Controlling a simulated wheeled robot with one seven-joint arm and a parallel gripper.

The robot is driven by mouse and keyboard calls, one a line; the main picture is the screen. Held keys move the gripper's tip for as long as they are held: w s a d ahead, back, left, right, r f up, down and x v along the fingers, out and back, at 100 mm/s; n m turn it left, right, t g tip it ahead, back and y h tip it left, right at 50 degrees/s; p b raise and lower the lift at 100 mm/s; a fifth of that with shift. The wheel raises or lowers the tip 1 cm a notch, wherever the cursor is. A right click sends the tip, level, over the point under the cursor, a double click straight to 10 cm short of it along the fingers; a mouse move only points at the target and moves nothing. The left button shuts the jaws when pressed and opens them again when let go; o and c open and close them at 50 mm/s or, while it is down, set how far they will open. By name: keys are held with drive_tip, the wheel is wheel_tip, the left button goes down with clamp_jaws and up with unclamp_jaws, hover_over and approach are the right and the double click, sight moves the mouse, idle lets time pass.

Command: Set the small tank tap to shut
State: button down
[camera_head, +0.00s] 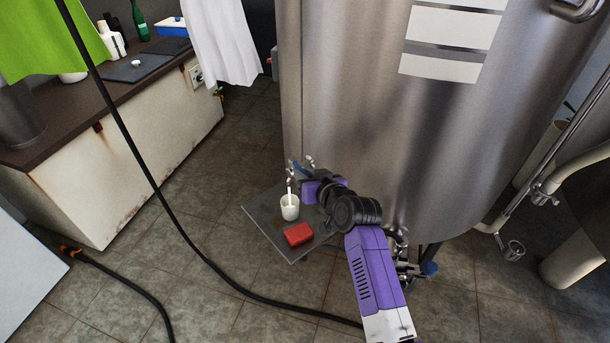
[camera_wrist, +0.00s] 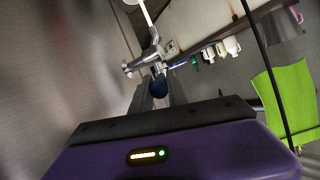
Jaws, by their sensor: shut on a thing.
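The small tank tap (camera_head: 309,162) is a metal fitting low on the steel tank's left side, partly hidden by my gripper (camera_head: 298,172). In the wrist view the metal tap (camera_wrist: 147,56) lies beyond my gripper (camera_wrist: 159,92). The gripper is shut on the tap's dark blue handle end (camera_wrist: 158,86), which sits between the two grey fingers. A thin white streak (camera_head: 289,187) runs between the tap and a white cup (camera_head: 290,212) below. It also shows in the wrist view (camera_wrist: 147,13). I cannot tell whether it is liquid or solid.
The cup and a red block (camera_head: 298,235) stand on a low grey board (camera_head: 262,221). The steel tank (camera_head: 360,110) is close on the right, with another blue-handled fitting (camera_head: 430,268) at its base. A black hose (camera_head: 190,248) crosses the floor. A counter (camera_head: 110,95) stands left.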

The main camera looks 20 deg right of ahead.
drive_tip(key=shift+d+f+n+y+b, duration=0.3)
drive_tip(key=shift+d+y+b, duration=0.1)
drive_tip(key=shift+b, duration=0.55)
drive_tip(key=n+y+b, duration=0.1)
drive_tip(key=d+y+b, duration=0.1)
drive_tip(key=b, duration=0.1)
drive_tip(key=n+g+y+b, duration=0.1)
drive_tip(key=shift+w+d+r+n, duration=0.2)
drive_tip(key=shift+w+d+n, duration=0.05)
drive_tip(key=shift+n, duration=0.05)
drive_tip(key=c, duration=1.3)
unclamp_jaws()
drive_tip(key=shift+r, duration=0.1)
